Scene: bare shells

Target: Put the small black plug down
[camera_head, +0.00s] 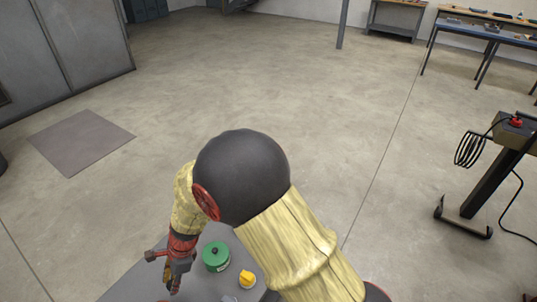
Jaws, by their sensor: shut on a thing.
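My gripper (171,276) is at the lower left, at the end of my arm, pointing down over a grey table (130,289). It is shut on the small black plug, but the plug itself is too small and too covered by the fingers to make out. I cannot tell whether the plug touches the table top. A green round container (216,257) stands on the table just right of my gripper.
A small yellow object (247,279) stands on the table right of the green container. My arm hides part of the table's right side. A stand with a red button (515,122) and coiled cable is at the right. Workbenches (480,32) are far back. The floor between is open.

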